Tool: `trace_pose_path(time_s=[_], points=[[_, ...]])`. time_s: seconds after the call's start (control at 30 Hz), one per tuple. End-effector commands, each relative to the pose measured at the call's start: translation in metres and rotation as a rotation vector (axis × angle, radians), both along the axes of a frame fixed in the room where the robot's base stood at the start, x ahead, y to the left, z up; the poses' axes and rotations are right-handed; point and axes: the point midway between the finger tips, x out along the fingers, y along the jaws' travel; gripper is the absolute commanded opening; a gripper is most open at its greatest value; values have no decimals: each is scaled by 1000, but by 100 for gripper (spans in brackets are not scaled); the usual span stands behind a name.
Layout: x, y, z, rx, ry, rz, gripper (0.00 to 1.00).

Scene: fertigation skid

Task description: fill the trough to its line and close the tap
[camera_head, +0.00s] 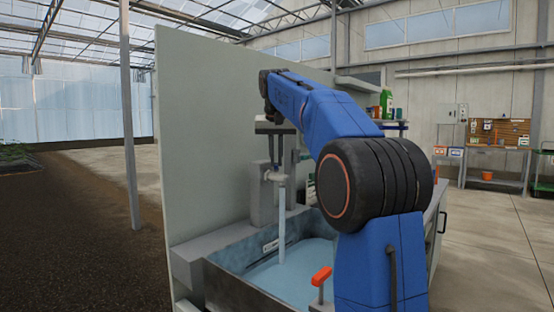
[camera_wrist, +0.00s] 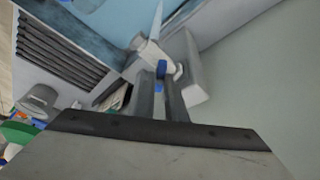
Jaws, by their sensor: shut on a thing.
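The grey metal trough (camera_head: 232,283) stands below the tap, with light-blue water (camera_head: 287,278) in it. A pale plate (camera_head: 270,247) sits on its inner wall near the water; I cannot read its marks. The pale tap (camera_head: 273,177) pours a steady stream (camera_head: 282,222) into the trough. It also shows in the wrist view (camera_wrist: 150,54), with a blue handle (camera_wrist: 161,69). My gripper (camera_head: 274,160) reaches down at the tap. In the wrist view my gripper (camera_wrist: 169,76) is shut on the blue handle, partly hidden between the fingers.
A red-orange lever (camera_head: 321,275) stands at the trough's front. A tall grey-green panel (camera_head: 205,140) rises behind the tap. Bottles (camera_head: 386,103) stand on a shelf to the right. Concrete floor at right is open, and a pole (camera_head: 129,120) stands left.

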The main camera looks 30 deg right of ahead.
Motion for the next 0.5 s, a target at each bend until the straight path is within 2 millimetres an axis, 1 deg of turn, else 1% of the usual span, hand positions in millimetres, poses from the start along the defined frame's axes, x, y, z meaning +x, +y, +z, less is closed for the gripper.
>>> trace_pose_path(time_s=[0.2, 0.5], points=[[2, 3, 0, -1, -1, -204, 0], [5, 4, 1, -1, -2, -463, 0]])
